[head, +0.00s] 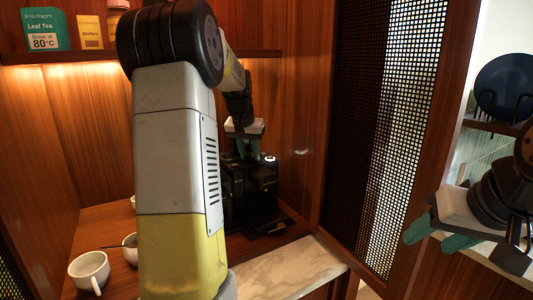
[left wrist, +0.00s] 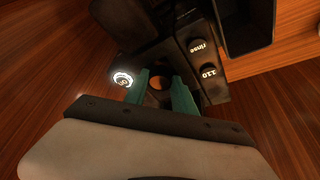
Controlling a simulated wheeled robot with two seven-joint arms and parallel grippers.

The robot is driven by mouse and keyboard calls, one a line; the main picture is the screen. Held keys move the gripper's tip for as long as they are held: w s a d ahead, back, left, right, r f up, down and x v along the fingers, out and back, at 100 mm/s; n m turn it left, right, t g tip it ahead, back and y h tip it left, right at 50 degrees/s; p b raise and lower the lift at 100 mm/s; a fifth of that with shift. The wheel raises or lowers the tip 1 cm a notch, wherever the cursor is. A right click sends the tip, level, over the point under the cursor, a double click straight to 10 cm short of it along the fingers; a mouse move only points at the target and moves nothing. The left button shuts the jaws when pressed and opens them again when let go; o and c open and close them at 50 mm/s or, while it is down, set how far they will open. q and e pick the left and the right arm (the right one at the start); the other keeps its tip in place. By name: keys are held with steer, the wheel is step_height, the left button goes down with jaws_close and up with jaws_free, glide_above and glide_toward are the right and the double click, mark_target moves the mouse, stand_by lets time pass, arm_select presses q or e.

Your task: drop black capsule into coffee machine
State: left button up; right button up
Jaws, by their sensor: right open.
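The black coffee machine (head: 262,195) stands on the wooden counter at the back of the niche, partly hidden behind my left arm. Its body with the "rinse" and "110" buttons and a lit "on" button shows in the left wrist view (left wrist: 205,62). My left gripper (head: 248,148) is right above the machine's top, green fingers pointing down. In the left wrist view its fingers (left wrist: 161,92) stand apart, with a dark shape and a round brown patch between them. I cannot tell whether that is a capsule or part of the machine. My right gripper (head: 438,238) is open and empty at the right.
A white cup (head: 89,272) stands on the counter at the left, with another partly hidden by my arm. A shelf (head: 90,57) with tea and wafer boxes is above. A perforated panel (head: 385,130) stands to the right of the niche. Pale marble (head: 300,268) edges the front.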

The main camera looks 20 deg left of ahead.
arm_select(q)
steer(key=v, duration=1.2)
steer(key=shift+r, duration=0.45)
